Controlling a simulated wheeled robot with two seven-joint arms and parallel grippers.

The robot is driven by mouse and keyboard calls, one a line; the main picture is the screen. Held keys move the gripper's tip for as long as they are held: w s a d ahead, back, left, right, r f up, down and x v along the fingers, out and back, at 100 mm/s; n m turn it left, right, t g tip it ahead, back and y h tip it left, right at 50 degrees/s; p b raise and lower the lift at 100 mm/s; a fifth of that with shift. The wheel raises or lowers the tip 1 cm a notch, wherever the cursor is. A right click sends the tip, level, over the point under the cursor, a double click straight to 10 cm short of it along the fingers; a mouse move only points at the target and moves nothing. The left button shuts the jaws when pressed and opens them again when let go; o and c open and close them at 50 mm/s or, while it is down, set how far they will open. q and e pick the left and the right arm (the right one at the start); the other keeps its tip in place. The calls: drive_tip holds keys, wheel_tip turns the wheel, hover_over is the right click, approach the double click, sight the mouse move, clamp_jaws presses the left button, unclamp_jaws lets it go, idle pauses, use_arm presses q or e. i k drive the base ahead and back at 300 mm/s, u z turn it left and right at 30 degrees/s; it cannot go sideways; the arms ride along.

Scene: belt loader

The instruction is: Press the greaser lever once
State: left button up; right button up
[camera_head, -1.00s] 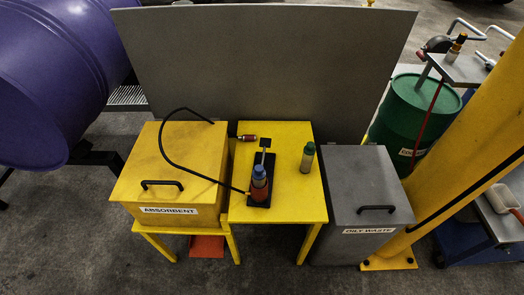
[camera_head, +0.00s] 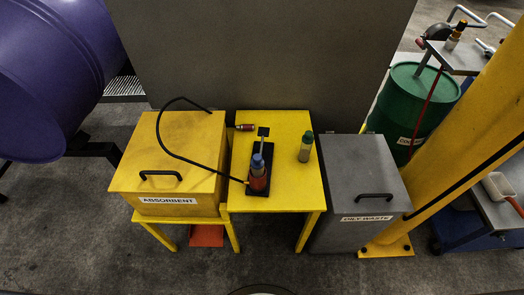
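The greaser (camera_head: 258,180) stands on a black base on the yellow table (camera_head: 285,190), left of the tabletop's middle. It has a red-orange lower body and a blue top. Its lever (camera_head: 263,133) shows as a dark flat pad on a grey arm behind the blue top. A black hose (camera_head: 172,146) runs from the greaser in an arc over the yellow absorbent bin. Neither of my grippers shows in the head view.
A green-capped bottle (camera_head: 306,147) stands on the table right of the greaser. A small red cylinder (camera_head: 245,127) lies at the back left. The absorbent bin (camera_head: 168,150) flanks the table left, the grey oily waste bin (camera_head: 360,175) right. A grey panel (camera_head: 260,60) stands behind. Floor in front is clear.

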sight(263, 132)
drive_tip(key=k, duration=1.3)
drive_tip(key=u, duration=0.9)
drive_tip(key=i, duration=1.55)
drive_tip(key=z, duration=0.8)
